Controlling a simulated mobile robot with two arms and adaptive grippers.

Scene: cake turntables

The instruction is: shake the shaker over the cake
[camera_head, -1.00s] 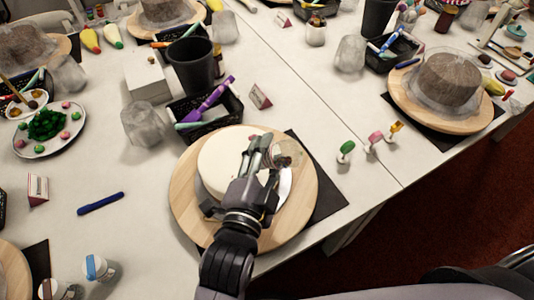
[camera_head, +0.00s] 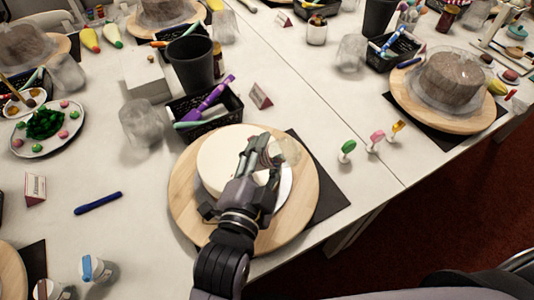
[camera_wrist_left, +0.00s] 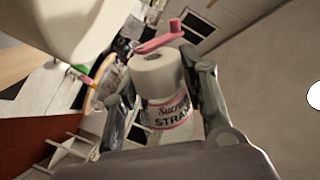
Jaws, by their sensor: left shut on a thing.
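The cake (camera_head: 218,160) is round and white. It stands on a round wooden turntable (camera_head: 184,212), and my left arm hides part of it. My left gripper (camera_head: 268,155) is over the right part of the cake, shut on the shaker (camera_head: 289,150), whose end looks pale and blurred. In the left wrist view the shaker (camera_wrist_left: 168,100) has a white top, a lettered label with pink bands and a raised pink lid piece (camera_wrist_left: 160,38). The left gripper's fingers (camera_wrist_left: 160,92) hold its sides. A large pale surface at upper left there looks like the cake (camera_wrist_left: 65,25). My right gripper is not in view.
A black basket (camera_head: 228,103) with pens, a dark cup (camera_head: 192,65) and a clear cup (camera_head: 140,122) stand behind the turntable. Small coloured pieces (camera_head: 347,148) stand to the right. A covered brown cake (camera_head: 450,75) is farther right. The table's front edge is close.

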